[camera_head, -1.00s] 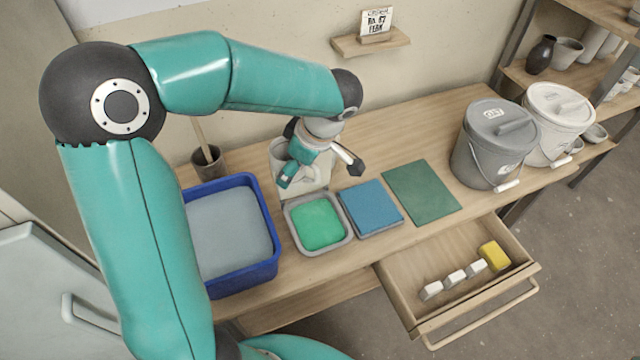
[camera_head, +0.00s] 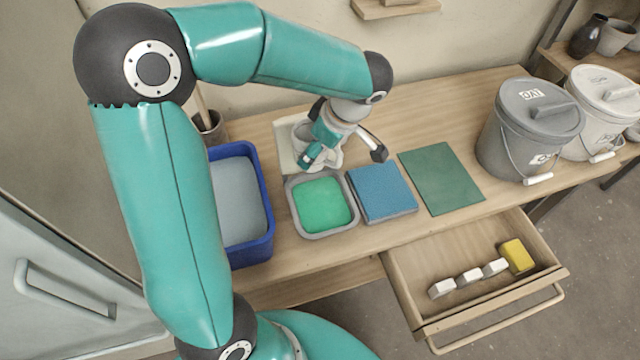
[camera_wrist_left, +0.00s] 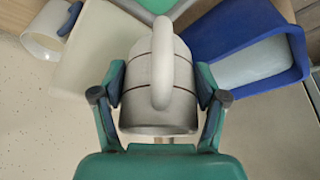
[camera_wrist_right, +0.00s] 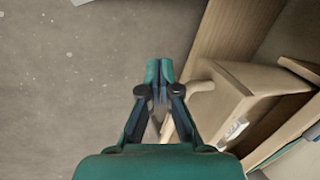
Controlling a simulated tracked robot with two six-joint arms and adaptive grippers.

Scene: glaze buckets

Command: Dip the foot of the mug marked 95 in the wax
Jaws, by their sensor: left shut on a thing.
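My left gripper (camera_head: 347,130) is over the back of the bench, behind a grey tray (camera_head: 355,228) with a flat green filling (camera_head: 322,205). In the left wrist view my left gripper (camera_wrist_left: 162,88) is shut on a pale grey mug (camera_wrist_left: 135,92) with dark rings, its handle facing the camera. No number shows on the mug, and the gripper partly hides it in the head view. My right gripper (camera_wrist_right: 160,72) has its fingertips together with nothing seen between them. It is out of the head view. No label tells which container holds wax.
A blue tub (camera_head: 268,205) of greyish liquid stands left of the tray. A blue pad (camera_head: 382,190) and a green mat (camera_head: 440,178) lie to its right. Lidded buckets (camera_head: 528,130) stand at the right end. An open drawer (camera_head: 405,290) juts out in front.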

